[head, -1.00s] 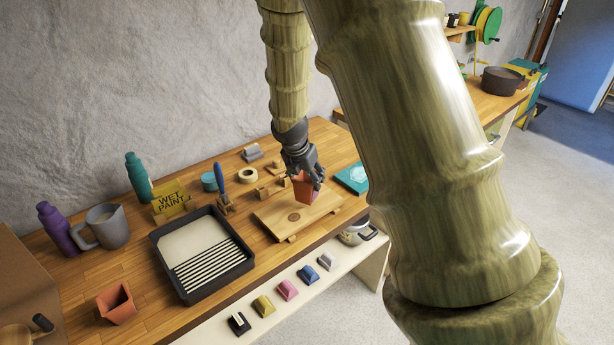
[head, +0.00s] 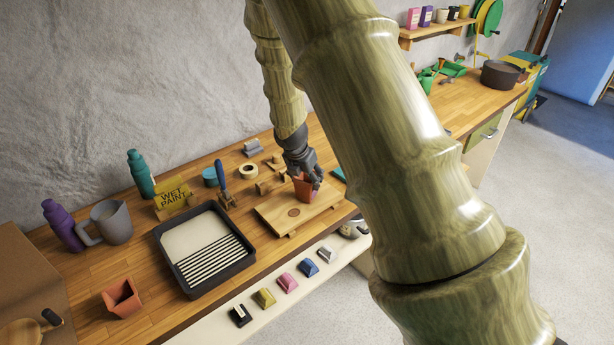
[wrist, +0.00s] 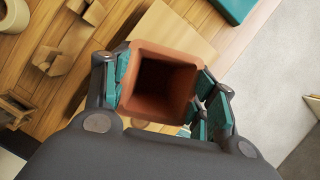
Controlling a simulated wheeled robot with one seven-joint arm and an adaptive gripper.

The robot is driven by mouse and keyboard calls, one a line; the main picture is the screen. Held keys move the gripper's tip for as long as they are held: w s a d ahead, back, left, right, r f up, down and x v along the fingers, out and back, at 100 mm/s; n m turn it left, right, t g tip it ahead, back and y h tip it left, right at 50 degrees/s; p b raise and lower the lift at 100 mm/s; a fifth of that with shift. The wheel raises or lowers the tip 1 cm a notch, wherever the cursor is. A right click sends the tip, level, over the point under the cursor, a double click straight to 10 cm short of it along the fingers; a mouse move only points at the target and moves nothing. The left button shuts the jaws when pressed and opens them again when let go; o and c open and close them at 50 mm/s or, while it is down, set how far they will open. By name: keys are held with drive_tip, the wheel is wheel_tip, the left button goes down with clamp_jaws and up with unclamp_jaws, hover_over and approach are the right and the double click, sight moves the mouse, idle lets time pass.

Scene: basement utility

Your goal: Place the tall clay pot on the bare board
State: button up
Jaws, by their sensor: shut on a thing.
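The tall clay pot (head: 304,188) is a square terracotta pot, upright, at the right half of the bare board (head: 272,222). My gripper (head: 304,180) is shut on it from above. In the wrist view the pot's open square mouth (wrist: 160,82) sits between the teal-padded fingers. The bare board is a pale wooden board with a dark round mark, raised on small feet. The pot's base is over the board; I cannot tell for sure whether it touches.
A shorter clay pot (head: 121,298) stands at the front left. A black tray (head: 250,262) with a striped rack lies left of the board. A WET PAINT sign (head: 174,198), grey mug (head: 110,222), purple bottle (head: 62,226) and teal bottle (head: 140,174) stand behind. Coloured blocks (head: 287,282) line the shelf below.

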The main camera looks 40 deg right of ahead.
drive_tip(key=shift+f, duration=0.1)
drive_tip(key=o, duration=1.1)
drive_tip(key=shift+b+v, duration=1.4)
drive_tip(key=shift+v, duration=4.7)
